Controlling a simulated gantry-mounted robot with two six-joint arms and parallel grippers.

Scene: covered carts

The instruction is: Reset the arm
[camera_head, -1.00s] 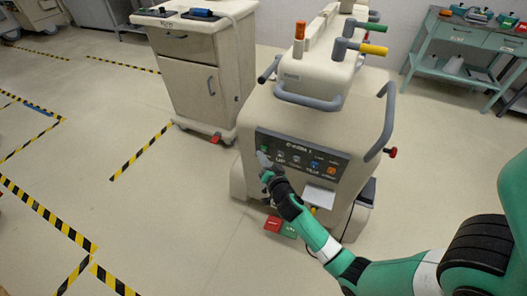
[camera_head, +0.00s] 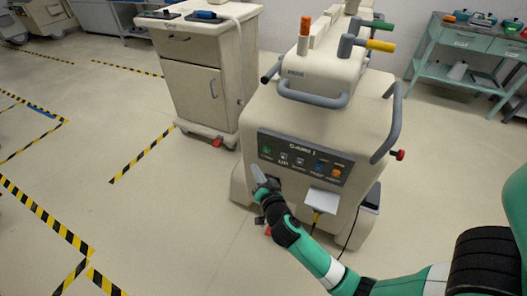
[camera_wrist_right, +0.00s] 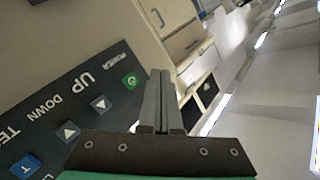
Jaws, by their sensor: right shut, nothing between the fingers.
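My right gripper (camera_head: 258,174) is shut and empty. It is at the lower left edge of the black control panel (camera_head: 300,146) on the beige cart (camera_head: 340,118); I cannot tell whether it touches the cart. In the right wrist view its two fingers (camera_wrist_right: 160,100) lie together. That view also shows the panel (camera_wrist_right: 55,125) with the green POWER button (camera_wrist_right: 130,81) left of the fingers, and the UP button (camera_wrist_right: 100,103) and DOWN button (camera_wrist_right: 68,131) further left. My right arm comes in from the lower right. My left gripper is not in view.
A second beige cart (camera_head: 200,85) with a drawer and door stands behind on the left. A white card (camera_head: 322,201) and a hanging cable are below the panel. A green table (camera_head: 465,62) is at the back right. The floor at left is open, with yellow-black tape.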

